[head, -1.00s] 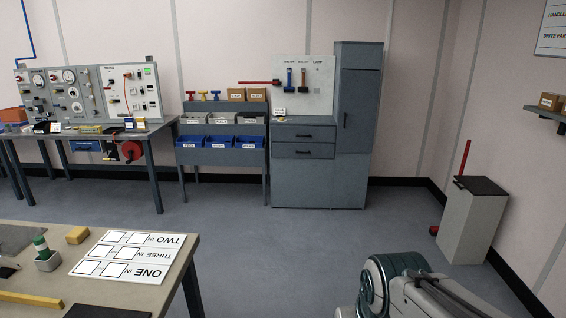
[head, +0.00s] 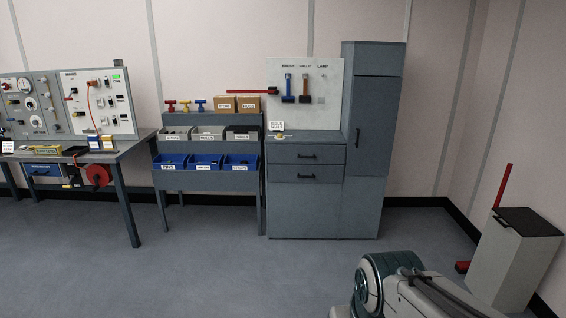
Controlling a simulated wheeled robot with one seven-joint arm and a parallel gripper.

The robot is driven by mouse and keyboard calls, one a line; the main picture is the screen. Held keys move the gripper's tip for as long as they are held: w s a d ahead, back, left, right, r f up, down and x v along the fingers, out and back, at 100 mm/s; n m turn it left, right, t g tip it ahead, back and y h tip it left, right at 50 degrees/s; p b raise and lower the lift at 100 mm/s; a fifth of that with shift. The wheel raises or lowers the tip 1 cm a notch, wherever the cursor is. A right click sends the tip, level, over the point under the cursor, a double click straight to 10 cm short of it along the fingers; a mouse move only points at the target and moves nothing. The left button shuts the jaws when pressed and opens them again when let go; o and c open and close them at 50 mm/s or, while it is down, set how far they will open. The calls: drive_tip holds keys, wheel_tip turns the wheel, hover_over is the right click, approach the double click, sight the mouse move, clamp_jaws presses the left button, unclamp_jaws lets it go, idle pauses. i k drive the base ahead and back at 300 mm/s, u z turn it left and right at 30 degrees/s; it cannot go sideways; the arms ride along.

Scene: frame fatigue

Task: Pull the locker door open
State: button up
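The tall blue-grey locker (head: 363,205) stands against the back wall, right of a drawer unit. Its door (head: 368,130) has a dark vertical handle (head: 357,138) near its left edge. The door looks shut. My arm shows at the bottom right, well in front of the locker and apart from it. My gripper is outside the view.
A drawer unit (head: 305,195) adjoins the locker's left side, under a tool board (head: 335,113). A bin rack (head: 215,180) and a bench (head: 128,148) stand further left. A grey pedal bin (head: 515,262) stands at right. The floor before the locker is clear.

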sight(375, 100)
drive_tip(key=z, duration=0.1)
drive_tip(key=i, duration=1.55)
drive_tip(key=z, duration=0.4)
drive_tip(key=i, duration=2.3)
drive_tip(key=z, duration=0.25)
